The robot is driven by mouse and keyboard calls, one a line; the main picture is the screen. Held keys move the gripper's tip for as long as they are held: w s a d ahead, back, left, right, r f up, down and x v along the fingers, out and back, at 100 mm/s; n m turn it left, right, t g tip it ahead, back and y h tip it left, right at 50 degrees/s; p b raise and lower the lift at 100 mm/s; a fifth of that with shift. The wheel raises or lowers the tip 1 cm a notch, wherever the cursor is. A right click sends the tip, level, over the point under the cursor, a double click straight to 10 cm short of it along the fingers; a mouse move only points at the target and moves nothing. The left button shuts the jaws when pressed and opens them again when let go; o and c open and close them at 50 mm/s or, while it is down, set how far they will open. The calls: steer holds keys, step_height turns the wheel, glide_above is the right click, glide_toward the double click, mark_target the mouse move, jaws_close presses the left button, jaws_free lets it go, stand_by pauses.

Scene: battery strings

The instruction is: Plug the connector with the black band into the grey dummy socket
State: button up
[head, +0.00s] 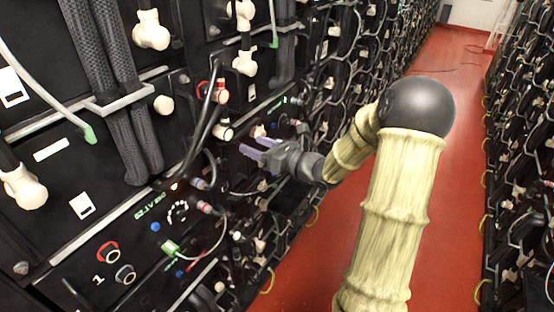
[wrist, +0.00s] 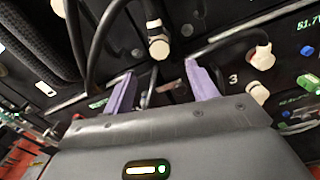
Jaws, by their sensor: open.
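My gripper (head: 258,149) is open, its two purple fingers pointing at the rack front. In the wrist view the gripper (wrist: 158,82) has nothing between its fingers. A white connector (wrist: 158,46) with a dark band near its cable end is beyond the fingertips, apart from them. I cannot tell for sure that it is the black-banded one. In the head view a grey ring socket (head: 125,274) sits low on the left panel, beside a red ring socket (head: 108,252) and the number 1. It looks empty. I cannot tell whether it is the dummy socket.
Cables and white connectors (wrist: 262,57) crowd the rack around the fingers. A red-banded connector (head: 221,91) hangs above left of my gripper. Thick braided cables (head: 118,100) run down the left panel. The red aisle floor (head: 450,200) is clear to the right.

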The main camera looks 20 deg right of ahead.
steer(key=b+v, duration=0.1)
steer(key=v, duration=0.5)
steer(key=shift+s, duration=0.2)
steer(key=shift+d, duration=0.1)
steer(key=s+a+f+n+g, duration=0.9)
steer(key=s+a+n+g, duration=0.2)
steer(key=a+n, duration=0.1)
steer(key=s+d+f+n+h, duration=0.1)
steer(key=s+n+h, duration=0.2)
steer(key=n, duration=0.6)
steer(key=s+d+f+n+g+h, duration=0.1)
steer(key=s+d+n+h, duration=0.1)
steer(key=s+n+h, duration=0.2)
steer(key=n+h, duration=0.3)
steer(key=n, duration=0.3)
steer(key=shift+d+h, duration=0.3)
steer(key=shift+d, duration=0.05)
steer(key=shift+s, duration=0.1)
